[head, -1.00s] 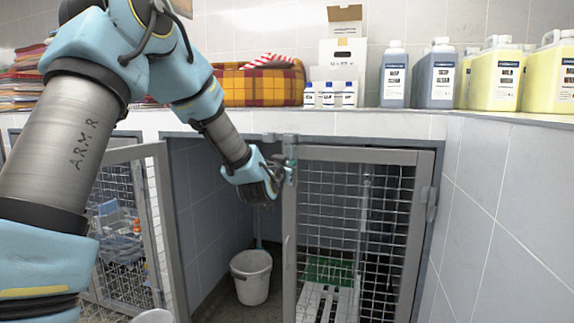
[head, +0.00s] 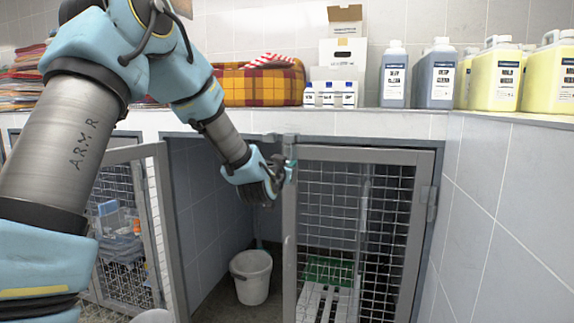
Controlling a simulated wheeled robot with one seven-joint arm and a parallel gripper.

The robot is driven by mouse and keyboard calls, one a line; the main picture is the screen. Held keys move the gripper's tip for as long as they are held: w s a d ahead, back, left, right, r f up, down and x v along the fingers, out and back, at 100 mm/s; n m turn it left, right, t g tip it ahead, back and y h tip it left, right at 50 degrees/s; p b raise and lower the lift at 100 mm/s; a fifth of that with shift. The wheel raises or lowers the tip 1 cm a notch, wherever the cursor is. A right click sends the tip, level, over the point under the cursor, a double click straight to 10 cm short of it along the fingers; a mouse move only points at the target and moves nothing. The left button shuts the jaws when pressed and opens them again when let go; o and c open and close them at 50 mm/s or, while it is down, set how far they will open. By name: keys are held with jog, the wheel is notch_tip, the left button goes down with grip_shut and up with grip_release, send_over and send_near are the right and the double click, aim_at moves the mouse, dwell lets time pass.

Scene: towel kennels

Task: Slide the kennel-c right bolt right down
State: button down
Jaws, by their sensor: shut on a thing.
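The right kennel door (head: 424,200), a grey frame with wire mesh, stands at the centre right. Its bolt (head: 289,146) is a small upright piece at the top of the door's left post. My gripper (head: 286,170) reaches in from the left at the upper part of that post and is shut on the bolt. The fingertips and the held part are small, and the hand partly hides them. I cannot tell how far down the bolt's tip sits.
A second mesh door (head: 162,220) stands open at the left. A white bucket (head: 251,277) stands on the floor between the doors. The counter edge (head: 380,125) runs just above the kennels, with several bottles (head: 432,75) and a plaid pet bed (head: 258,84) on it.

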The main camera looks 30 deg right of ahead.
notch_tip(320, 180, down, 4)
jog(key=b, duration=0.3)
jog(key=shift+r, duration=0.2)
jog(key=c, duration=0.9)
grip_release()
jog(key=v, duration=1)
jog(key=shift+s+a, duration=0.3)
